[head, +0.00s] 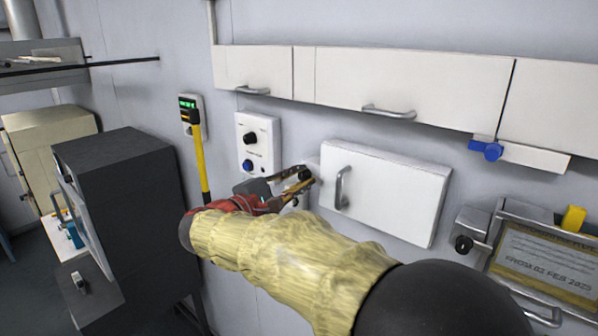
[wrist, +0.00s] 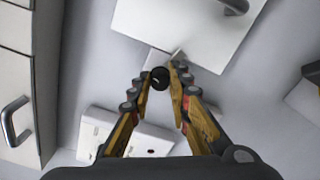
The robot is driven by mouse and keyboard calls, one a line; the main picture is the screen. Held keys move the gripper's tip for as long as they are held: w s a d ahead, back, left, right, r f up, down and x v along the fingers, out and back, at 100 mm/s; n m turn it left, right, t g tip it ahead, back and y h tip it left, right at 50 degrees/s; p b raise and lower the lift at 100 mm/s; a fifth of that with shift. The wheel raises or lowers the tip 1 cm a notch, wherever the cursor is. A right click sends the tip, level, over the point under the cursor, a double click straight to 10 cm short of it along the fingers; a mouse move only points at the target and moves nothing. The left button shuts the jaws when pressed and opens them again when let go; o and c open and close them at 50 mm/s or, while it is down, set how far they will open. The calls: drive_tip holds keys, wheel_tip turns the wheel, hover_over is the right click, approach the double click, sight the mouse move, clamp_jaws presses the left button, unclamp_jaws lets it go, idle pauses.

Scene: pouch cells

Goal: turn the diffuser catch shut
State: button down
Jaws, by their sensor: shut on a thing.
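The catch is a small black knob (head: 305,174) on a pale mount at the left edge of a white hinged-looking panel (head: 385,195) with a grey handle. In the wrist view the knob (wrist: 160,78) sits between my fingertips, beside the panel's corner (wrist: 190,35). My gripper (head: 298,182), with wooden-coloured finger pads, is closed around the knob; it also shows in the wrist view (wrist: 161,76). The fingers partly cover the knob in the head view, so its turn angle cannot be told. The panel looks flat against the wall.
A white control box (head: 258,143) with a black and a blue knob is just left of my gripper. White wall cupboards (head: 405,85) run above. A dark cabinet (head: 125,190) stands at left. A framed sign (head: 545,258) is at lower right.

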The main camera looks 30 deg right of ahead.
drive_tip(key=shift+f+n+p, duration=0.15)
drive_tip(key=shift+n+p, duration=1.25)
drive_tip(key=shift+n, duration=0.6)
drive_tip(key=c, duration=1.8)
unclamp_jaws()
drive_tip(key=shift+o, duration=0.8)
drive_tip(key=v, duration=1.2)
